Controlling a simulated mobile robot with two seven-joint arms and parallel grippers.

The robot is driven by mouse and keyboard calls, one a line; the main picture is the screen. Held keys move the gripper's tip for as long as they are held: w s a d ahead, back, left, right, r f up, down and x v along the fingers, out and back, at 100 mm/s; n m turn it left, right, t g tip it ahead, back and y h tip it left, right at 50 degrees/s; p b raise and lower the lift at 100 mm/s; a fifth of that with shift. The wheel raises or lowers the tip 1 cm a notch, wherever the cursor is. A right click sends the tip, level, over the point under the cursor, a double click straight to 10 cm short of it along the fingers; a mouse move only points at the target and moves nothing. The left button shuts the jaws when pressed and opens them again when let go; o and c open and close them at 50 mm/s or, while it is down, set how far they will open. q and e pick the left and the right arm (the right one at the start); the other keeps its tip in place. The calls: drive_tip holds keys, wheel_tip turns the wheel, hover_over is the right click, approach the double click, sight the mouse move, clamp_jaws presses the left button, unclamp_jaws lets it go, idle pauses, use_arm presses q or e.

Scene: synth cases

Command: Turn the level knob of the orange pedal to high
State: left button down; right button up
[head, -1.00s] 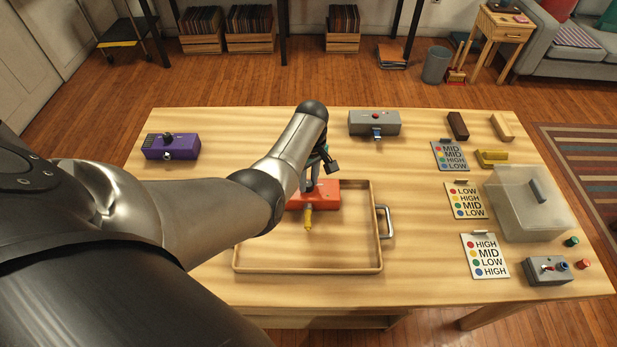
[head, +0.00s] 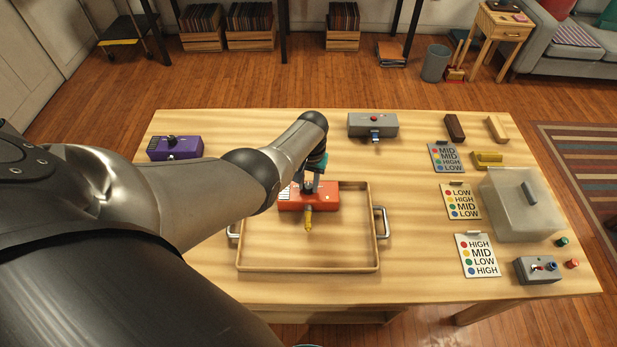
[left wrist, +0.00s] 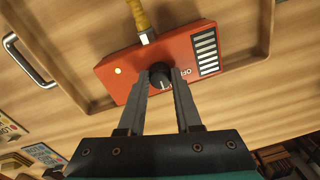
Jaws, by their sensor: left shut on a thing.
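The orange pedal (head: 325,199) lies in the back part of a wooden tray (head: 376,235). In the left wrist view the orange pedal (left wrist: 125,84) shows a black knob (left wrist: 160,76) with a pale pointer line, a row of white bars, and lettering that seems to read OFF. My left gripper (head: 307,187) comes down on the pedal from above. In the left wrist view its fingers (left wrist: 161,80) are shut on the knob, one on each side. A yellow plug (head: 308,220) sticks out of the pedal's front. My right gripper is not in view.
A purple pedal (head: 187,149) stands at the left and a grey pedal (head: 361,124) at the back. Cards with coloured dots (head: 477,256), a clear lidded box (head: 520,212) and a grey switch box (head: 537,270) are at the right. The tray's front is empty.

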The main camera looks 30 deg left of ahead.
use_arm(q)
drive_tip(key=m, duration=0.5)
drive_tip(key=shift+m+p, duration=0.4)
drive_tip(key=m, duration=0.5)
drive_tip(key=shift+a+m, duration=0.1)
drive_tip(key=shift+m, duration=0.2)
drive_tip(key=c, duration=0.6)
unclamp_jaws()
